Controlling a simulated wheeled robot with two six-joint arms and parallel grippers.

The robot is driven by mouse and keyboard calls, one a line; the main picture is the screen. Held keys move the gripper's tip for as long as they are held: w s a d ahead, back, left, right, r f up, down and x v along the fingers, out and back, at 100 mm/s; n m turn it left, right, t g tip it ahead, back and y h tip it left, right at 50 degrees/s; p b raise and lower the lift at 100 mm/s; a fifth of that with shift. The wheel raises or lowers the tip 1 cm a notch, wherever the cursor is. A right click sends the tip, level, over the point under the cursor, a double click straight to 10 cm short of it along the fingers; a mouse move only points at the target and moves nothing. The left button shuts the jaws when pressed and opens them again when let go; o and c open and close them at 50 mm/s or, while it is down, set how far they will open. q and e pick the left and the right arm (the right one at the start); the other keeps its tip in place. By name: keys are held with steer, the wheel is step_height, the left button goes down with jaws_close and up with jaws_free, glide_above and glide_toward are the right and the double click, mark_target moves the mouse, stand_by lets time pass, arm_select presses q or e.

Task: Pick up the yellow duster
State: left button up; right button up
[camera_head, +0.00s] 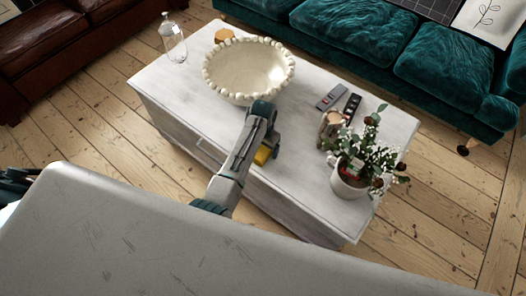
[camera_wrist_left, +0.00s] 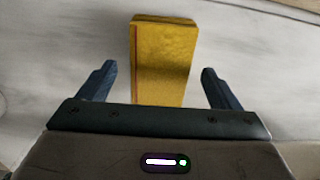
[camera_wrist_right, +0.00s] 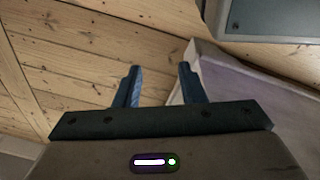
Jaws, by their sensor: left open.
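The yellow duster (camera_wrist_left: 165,55) is a yellow block-like piece lying on the white coffee table (camera_head: 165,92). In the head view only a part of the duster (camera_head: 263,155) shows beside my left arm. My left gripper (camera_wrist_left: 157,85) is open above the duster, with one finger on each side of it and gaps between. In the head view my left gripper (camera_head: 262,120) reaches over the table's front part. My right gripper (camera_wrist_right: 158,75) is open and empty, over floorboards beside a pale piece of furniture.
A large beaded bowl (camera_head: 248,70) stands just behind my left gripper. A potted plant (camera_head: 352,175), a wooden piece (camera_head: 330,125) and two remotes (camera_head: 340,102) are to the right. A glass bottle (camera_head: 173,40) and an orange hexagonal item (camera_head: 224,35) are at the far left.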

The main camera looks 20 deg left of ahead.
arm_select(q)
steer(key=shift+f, duration=0.9)
arm_select(e)
steer(key=shift+w+r, duration=0.3)
steer(key=shift+r, duration=0.15)
arm_select(q)
steer(key=shift+c, duration=0.4)
steer(key=c, duration=1)
arm_select(e)
steer(key=shift+s+f, duration=0.15)
